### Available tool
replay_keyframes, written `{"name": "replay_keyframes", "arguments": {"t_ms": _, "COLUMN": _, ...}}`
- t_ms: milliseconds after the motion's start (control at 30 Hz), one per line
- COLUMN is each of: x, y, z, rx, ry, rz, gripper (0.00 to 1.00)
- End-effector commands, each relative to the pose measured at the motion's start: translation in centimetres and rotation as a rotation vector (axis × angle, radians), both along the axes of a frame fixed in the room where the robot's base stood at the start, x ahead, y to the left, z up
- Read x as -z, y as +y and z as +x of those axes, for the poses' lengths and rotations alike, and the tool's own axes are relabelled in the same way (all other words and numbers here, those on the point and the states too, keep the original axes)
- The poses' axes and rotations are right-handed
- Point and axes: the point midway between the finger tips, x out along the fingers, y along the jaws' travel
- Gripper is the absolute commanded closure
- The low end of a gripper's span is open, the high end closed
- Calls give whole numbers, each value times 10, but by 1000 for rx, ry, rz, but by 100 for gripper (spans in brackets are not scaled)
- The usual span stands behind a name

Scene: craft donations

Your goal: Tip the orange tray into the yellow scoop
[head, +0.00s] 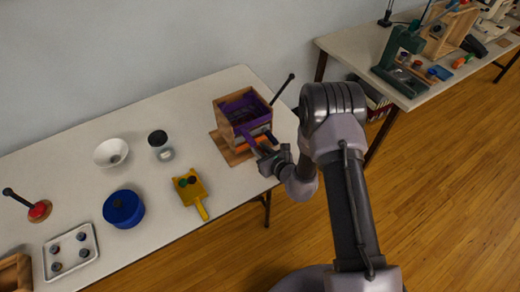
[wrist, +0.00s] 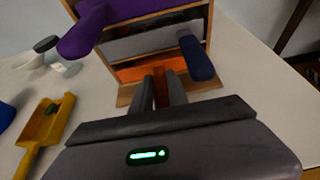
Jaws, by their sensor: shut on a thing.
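The orange tray (wrist: 140,73) is the lowest one in a small wooden rack (head: 228,114); a strip of it also shows in the head view (head: 264,140). My gripper (wrist: 162,88) is at the rack's front, its two fingers shut on the orange tray's handle, a narrow orange-brown piece between them. In the head view my gripper (head: 268,156) reaches the rack from the right. The yellow scoop (head: 189,187) lies on the table left of my gripper, handle toward the front edge, with a green and a dark reddish piece in it. The tray's inside is hidden.
A purple tray (wrist: 150,22) and a grey tray (wrist: 140,45) with a dark blue handle sit above the orange one. Table is clear around the scoop.

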Motion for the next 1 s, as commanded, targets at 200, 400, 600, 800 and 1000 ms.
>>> {"name": "replay_keyframes", "arguments": {"t_ms": 200, "x": -1, "y": 0, "z": 0, "rx": 0, "ry": 0, "rz": 0, "gripper": 100}}
{"name": "replay_keyframes", "arguments": {"t_ms": 400, "x": -4, "y": 0, "z": 0, "rx": 0, "ry": 0, "rz": 0, "gripper": 100}}
{"name": "replay_keyframes", "arguments": {"t_ms": 600, "x": -4, "y": -4, "z": -5, "rx": 1, "ry": 1, "rz": 0, "gripper": 100}}
{"name": "replay_keyframes", "arguments": {"t_ms": 800, "x": -4, "y": -13, "z": -19, "rx": 2, "ry": 2, "rz": 1, "gripper": 100}}
{"name": "replay_keyframes", "arguments": {"t_ms": 1000, "x": -3, "y": -23, "z": -33, "rx": 1, "ry": 1, "rz": 0, "gripper": 100}}
